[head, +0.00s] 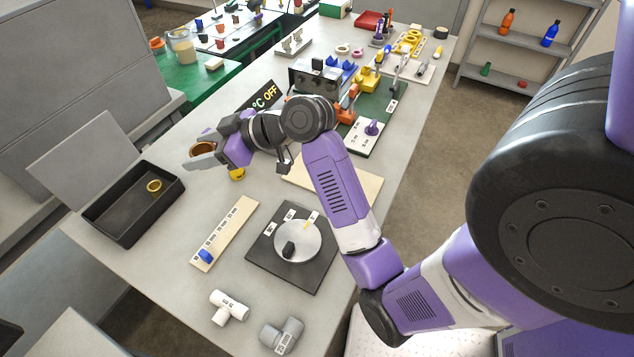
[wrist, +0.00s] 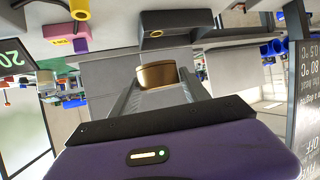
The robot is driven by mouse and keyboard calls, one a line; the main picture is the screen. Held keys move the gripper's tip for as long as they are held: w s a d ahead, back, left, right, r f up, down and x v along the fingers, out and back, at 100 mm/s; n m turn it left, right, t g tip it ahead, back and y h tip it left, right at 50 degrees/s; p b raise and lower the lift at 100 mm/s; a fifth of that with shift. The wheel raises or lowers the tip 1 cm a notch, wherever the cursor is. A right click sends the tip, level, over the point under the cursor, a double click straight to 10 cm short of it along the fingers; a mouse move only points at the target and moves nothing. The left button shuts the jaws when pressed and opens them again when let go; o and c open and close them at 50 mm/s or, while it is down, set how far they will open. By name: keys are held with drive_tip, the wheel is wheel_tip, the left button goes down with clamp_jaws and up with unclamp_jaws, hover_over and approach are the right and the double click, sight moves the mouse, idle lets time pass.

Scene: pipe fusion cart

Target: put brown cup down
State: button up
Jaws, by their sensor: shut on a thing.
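The brown cup (head: 203,150) is held between the two fingers of my gripper (head: 205,154), above the left side of the grey table (head: 215,290). In the wrist view the cup (wrist: 157,75) shows as a shiny bronze-brown body between both fingers (wrist: 158,88). My gripper is shut on it. The cup appears apart from the table, but its exact height is hard to tell. The fingers hide part of its side.
A black open tray (head: 125,235) with a small gold ring (head: 154,186) stands to the left. A ruled strip (head: 225,232), a black plate with a dial (head: 297,243) and pipe tees (head: 229,307) lie in front. A yellow thing (head: 237,174) is just below my gripper.

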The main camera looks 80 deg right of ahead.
drive_tip(key=s+d+r+m+h+b, duration=0.1)
drive_tip(key=s+d+r, duration=0.2)
drive_tip(key=s+d, duration=0.5)
drive_tip(key=s+d+r+h+b, duration=0.1)
drive_tip(key=s+d+r, duration=0.2)
drive_tip(key=s+d, duration=0.5)
drive_tip(key=f, duration=1.3)
drive_tip(key=s+a+f, duration=0.1)
drive_tip(key=f, duration=0.6)
drive_tip(key=shift+s, duration=0.1)
drive_tip(key=shift+f+b, duration=0.2)
drive_tip(key=shift+b, duration=0.2)
drive_tip(key=o, duration=1.4)
drive_tip(key=shift+r, duration=0.3)
drive_tip(key=b+v, duration=0.1)
drive_tip(key=v, duration=1.1)
drive_tip(key=shift+d+f, duration=0.1)
drive_tip(key=shift+f, duration=0.05)
